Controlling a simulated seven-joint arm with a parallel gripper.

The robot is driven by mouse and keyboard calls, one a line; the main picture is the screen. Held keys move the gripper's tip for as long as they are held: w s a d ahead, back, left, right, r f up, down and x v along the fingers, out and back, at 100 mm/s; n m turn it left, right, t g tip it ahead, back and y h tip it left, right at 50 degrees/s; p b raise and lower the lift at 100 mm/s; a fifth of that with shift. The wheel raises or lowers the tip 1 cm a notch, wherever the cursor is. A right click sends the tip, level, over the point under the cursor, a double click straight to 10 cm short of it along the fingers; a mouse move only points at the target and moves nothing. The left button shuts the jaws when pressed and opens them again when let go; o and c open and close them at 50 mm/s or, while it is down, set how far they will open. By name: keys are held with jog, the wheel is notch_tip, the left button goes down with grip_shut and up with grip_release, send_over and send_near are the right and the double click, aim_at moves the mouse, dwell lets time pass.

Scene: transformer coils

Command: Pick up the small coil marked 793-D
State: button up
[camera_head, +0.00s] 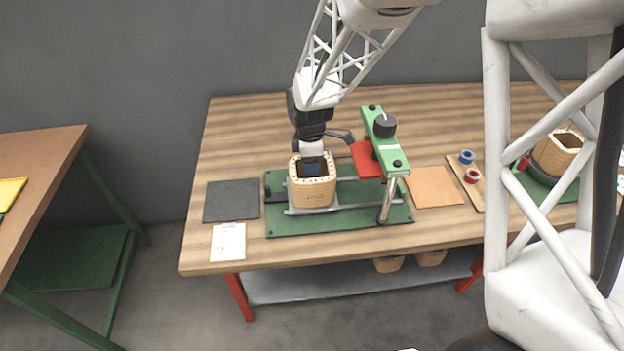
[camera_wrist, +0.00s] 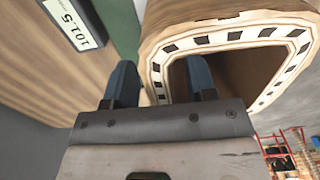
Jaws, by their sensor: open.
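A tan wound coil (camera_head: 312,194) stands upright on the green fixture on the middle table. Its front carries a dark marking that is too small to read. Its rim with dark squares and hollow middle show in the wrist view (camera_wrist: 230,38). My gripper (camera_head: 311,163) points down at the coil's top. In the wrist view my gripper (camera_wrist: 162,85) is open, with one blue finger outside the coil wall and the other over the opening. I cannot tell whether either finger touches. I cannot read 793-D on any coil.
The fixture's green base (camera_head: 278,222) carries a green arm (camera_head: 385,140) and red block (camera_head: 366,160) right of the coil. Another coil (camera_head: 558,152) stands at the right. Two coils (camera_head: 388,264) sit on the lower shelf. A dark mat (camera_head: 231,200) and paper (camera_head: 228,242) lie left.

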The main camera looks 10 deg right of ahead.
jog(key=shift+c, duration=0.5)
grip_shut()
jog(key=shift+r, duration=0.1)
jog(key=shift+r, duration=4.95)
